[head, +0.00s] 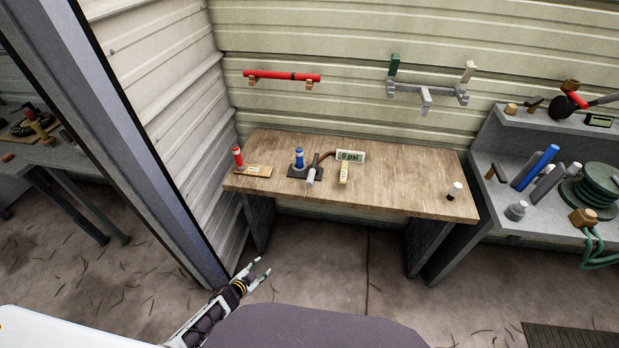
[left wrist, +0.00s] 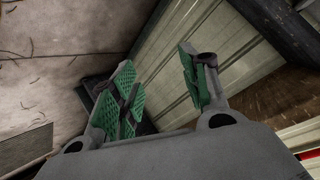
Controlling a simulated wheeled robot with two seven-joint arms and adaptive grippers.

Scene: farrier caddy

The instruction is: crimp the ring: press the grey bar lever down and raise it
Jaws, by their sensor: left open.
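A grey bar (head: 428,93) is mounted level on the back wall, above the right part of the wooden bench. A short grey arm sticks out from its middle, and a green and a beige grip stand at its ends. A grey-handled lever (head: 313,170) stands on the bench beside a blue-topped post; I cannot tell which of the two is the lever named. No ring can be made out. My left gripper (head: 262,266) is open and empty, low in front of the bench's left end, well away from both. Its green pads (left wrist: 156,60) show apart in the left wrist view.
The wooden bench (head: 400,185) carries a red-topped post (head: 238,158), a blue-topped post (head: 299,158), a "0 psi" display (head: 351,156) and a white-topped cylinder (head: 454,190). A red bar (head: 283,76) hangs on the wall. A grey shelf unit stands right; a grey post (head: 150,170) stands left.

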